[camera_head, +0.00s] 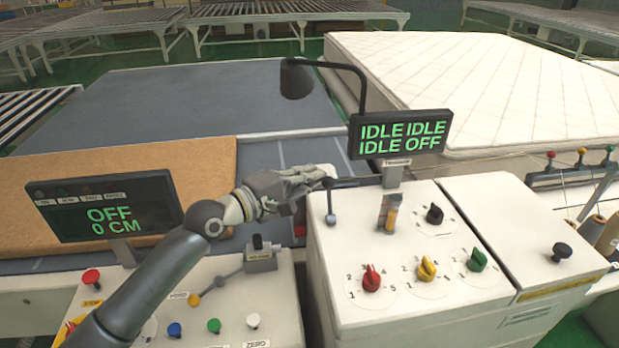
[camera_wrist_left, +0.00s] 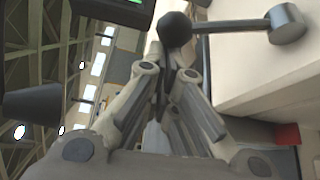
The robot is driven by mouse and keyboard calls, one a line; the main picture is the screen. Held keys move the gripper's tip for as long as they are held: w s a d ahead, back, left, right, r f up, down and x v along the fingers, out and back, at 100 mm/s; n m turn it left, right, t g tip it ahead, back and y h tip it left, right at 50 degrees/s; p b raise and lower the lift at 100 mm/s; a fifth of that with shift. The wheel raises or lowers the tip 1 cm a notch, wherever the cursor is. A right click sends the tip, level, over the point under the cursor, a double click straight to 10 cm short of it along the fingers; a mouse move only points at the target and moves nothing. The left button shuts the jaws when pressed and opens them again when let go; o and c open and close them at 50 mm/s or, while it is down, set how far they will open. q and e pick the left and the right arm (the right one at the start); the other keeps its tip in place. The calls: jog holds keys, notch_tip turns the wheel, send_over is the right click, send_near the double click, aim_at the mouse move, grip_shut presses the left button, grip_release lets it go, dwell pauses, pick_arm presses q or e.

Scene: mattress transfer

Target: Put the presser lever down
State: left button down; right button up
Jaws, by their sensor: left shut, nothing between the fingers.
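The presser lever (camera_head: 330,200) is a short grey rod with a black ball knob, on the left edge of the white control cabinet's top. Its knob appears above its grey pivot in the head view. In the left wrist view the lever (camera_wrist_left: 235,26) runs from the black knob to a grey cylinder. My left gripper (camera_head: 318,174) is shut and empty, with its fingertips close beside the knob; I cannot tell whether they touch. The left wrist view shows its fingers (camera_wrist_left: 165,82) together just below the knob. My right gripper is not in view.
The white cabinet (camera_head: 350,313) carries red, yellow, green and black dials. A display reading IDLE and OFF (camera_head: 400,134) and a black lamp (camera_head: 296,80) stand behind the lever. An OFF 0 CM display (camera_head: 105,208) is at left. A quilted mattress (camera_head: 480,75) lies at the back right.

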pick_arm(q)
jog(key=shift+s, duration=0.1)
jog(key=shift+s+d+r+m+t+h+b, duration=0.15)
jog(key=shift+s+m+t+h+b, duration=0.25)
jog(key=shift+m+b, duration=0.45)
jog(key=s+m+h+b, duration=0.1)
jog(key=m+b, duration=0.1)
jog(key=b, duration=0.2)
jog(key=s+r+m+h+b, duration=0.1)
jog(key=s+m+b, duration=0.1)
jog(key=b, duration=0.2)
jog(key=s+d+m+h+b, duration=0.1)
jog(key=s+m+b, duration=0.1)
jog(key=m+b, duration=0.1)
jog(key=shift+s+r+b, duration=0.1)
jog(key=shift+r+b, duration=0.05)
jog(key=shift+b, duration=0.4)
jog(key=shift+s+r+m+h+b, duration=0.1)
jog(key=shift+s+m+h+b, duration=0.3)
jog(key=shift+m+h+b, duration=0.3)
jog(key=shift+s+d+r+b, duration=0.1)
jog(key=shift+s+d+b, duration=0.1)
jog(key=shift+s+b, duration=0.4)
jog(key=shift+r, duration=0.1)
